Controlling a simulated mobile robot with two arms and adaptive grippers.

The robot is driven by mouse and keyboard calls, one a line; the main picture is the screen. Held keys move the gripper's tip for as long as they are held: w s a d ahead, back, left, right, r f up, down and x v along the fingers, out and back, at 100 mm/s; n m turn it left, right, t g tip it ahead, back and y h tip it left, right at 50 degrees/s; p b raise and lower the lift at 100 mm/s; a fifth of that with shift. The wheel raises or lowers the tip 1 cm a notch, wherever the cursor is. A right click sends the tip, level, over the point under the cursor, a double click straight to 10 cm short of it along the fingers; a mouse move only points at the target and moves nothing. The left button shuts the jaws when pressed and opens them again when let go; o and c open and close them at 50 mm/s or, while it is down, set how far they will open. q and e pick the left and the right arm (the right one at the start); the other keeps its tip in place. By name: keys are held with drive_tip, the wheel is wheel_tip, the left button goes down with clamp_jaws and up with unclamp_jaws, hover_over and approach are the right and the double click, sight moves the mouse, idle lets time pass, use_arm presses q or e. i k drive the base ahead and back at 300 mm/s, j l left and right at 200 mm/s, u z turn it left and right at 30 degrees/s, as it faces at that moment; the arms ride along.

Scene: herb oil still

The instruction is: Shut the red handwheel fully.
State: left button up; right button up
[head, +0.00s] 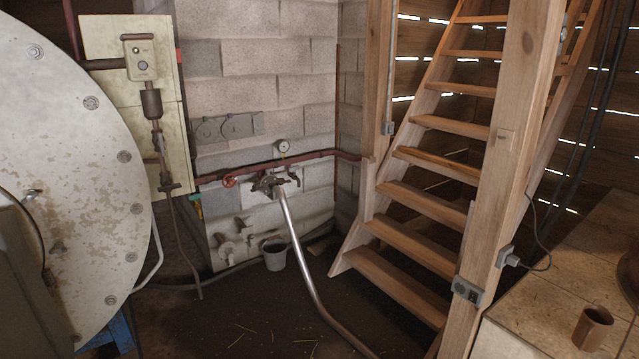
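The red handwheel (229,181) is small and sits on the red pipe (318,155) that runs along the grey block wall. It is at mid-height, left of a dark metal valve fitting (268,184). It is too small and far away to tell how far it is turned. Neither of my grippers shows in the head view, and nothing is touching the handwheel.
A metal pipe (297,250) slopes down from the fitting across the dark floor. A grey bucket (274,259) stands by the wall. A large pale round vessel (70,150) fills the left. Wooden stairs (415,205) and a post (505,180) stand right.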

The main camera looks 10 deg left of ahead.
sight(229, 181)
drive_tip(key=i+l+u, duration=0.2)
drive_tip(key=i, duration=2)
drive_tip(key=i+j, duration=0.05)
drive_tip(key=j, duration=0.05)
